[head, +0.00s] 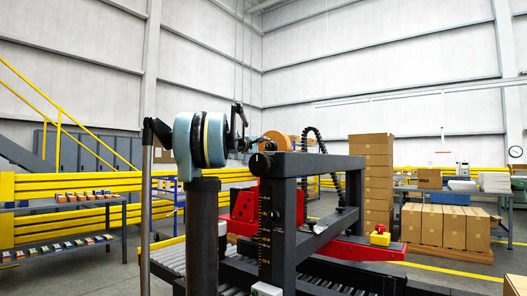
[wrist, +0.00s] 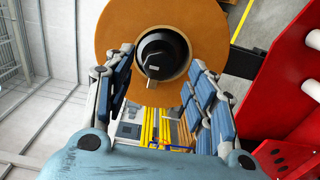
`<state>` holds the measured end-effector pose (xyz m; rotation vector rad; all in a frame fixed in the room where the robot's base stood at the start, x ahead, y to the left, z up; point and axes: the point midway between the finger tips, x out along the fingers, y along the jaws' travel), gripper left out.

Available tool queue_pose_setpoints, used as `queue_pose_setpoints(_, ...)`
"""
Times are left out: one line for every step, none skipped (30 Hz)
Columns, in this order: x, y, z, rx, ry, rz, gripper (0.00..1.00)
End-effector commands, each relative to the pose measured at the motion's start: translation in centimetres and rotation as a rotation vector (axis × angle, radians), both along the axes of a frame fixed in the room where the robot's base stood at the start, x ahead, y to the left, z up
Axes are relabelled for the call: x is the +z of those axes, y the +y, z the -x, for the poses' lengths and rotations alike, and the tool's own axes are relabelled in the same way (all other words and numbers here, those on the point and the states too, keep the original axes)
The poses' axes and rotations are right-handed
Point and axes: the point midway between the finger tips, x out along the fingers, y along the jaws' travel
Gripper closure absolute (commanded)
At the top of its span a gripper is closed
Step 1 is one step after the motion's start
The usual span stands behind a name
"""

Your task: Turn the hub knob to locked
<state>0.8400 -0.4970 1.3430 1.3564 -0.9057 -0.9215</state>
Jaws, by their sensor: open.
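The hub knob (wrist: 160,52) is black and round, with a raised bar across it and a small light mark. It sits at the centre of an orange-brown roll (wrist: 118,28) in the wrist view. My gripper (wrist: 158,68) is open, its blue-padded fingers to the left and right of the knob with gaps visible; I cannot tell its depth from the knob. No locked marking is readable. In the head view the roll (head: 277,141) shows behind the dark frame, with my gripper (head: 243,128) just left of it; the knob is hidden there.
A dark machine frame (head: 285,215) stands in front of the roll. A red machine plate (wrist: 290,75) lies close on the right in the wrist view. A roller conveyor (head: 165,257), yellow railings (head: 75,182) and stacked cartons (head: 371,180) stand around.

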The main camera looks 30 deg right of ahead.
Motion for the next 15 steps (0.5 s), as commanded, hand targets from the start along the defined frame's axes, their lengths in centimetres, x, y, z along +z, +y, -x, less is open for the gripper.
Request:
queue_pose_setpoints(0.0, 0.8, 0.3, 0.001, 0.000, 0.000, 0.49)
queue_pose_setpoints(0.0, 1.3, 0.5, 0.002, 0.000, 0.000, 0.49)
queue_pose_setpoints(-0.1, 2.0, 0.7, 0.003, 0.000, 0.000, 0.49)
queue_pose_setpoints(-0.1, 2.6, 0.9, 0.004, 0.000, 0.000, 0.49)
queue_pose_setpoints(0.0, 3.1, 1.2, 0.003, 0.000, 0.000, 0.49)
queue_pose_setpoints(-0.1, 3.8, 1.4, 0.003, 0.000, 0.000, 0.49)
queue_pose_setpoints(-0.1, 4.4, 1.6, 0.004, 0.000, 0.000, 0.49)
queue_pose_setpoints(-0.1, 4.9, 1.8, 0.004, 0.000, 0.000, 0.49)
queue_pose_setpoints(-0.1, 5.6, 2.1, 0.003, 0.001, 0.000, 0.49)
queue_pose_setpoints(-0.1, 6.1, 2.3, 0.003, 0.001, 0.000, 0.49)
queue_pose_setpoints(-0.1, 6.6, 2.5, 0.004, 0.001, 0.000, 0.49)
queue_pose_setpoints(-0.1, 7.2, 2.8, 0.003, 0.001, 0.000, 0.49)
queue_pose_setpoints(-0.1, 7.5, 2.9, 0.002, 0.001, -0.001, 0.49)
queue_pose_setpoints(-0.1, 7.9, 3.0, 0.002, 0.001, -0.001, 0.49)
queue_pose_setpoints(-0.1, 8.4, 3.2, 0.003, 0.001, -0.001, 0.49)
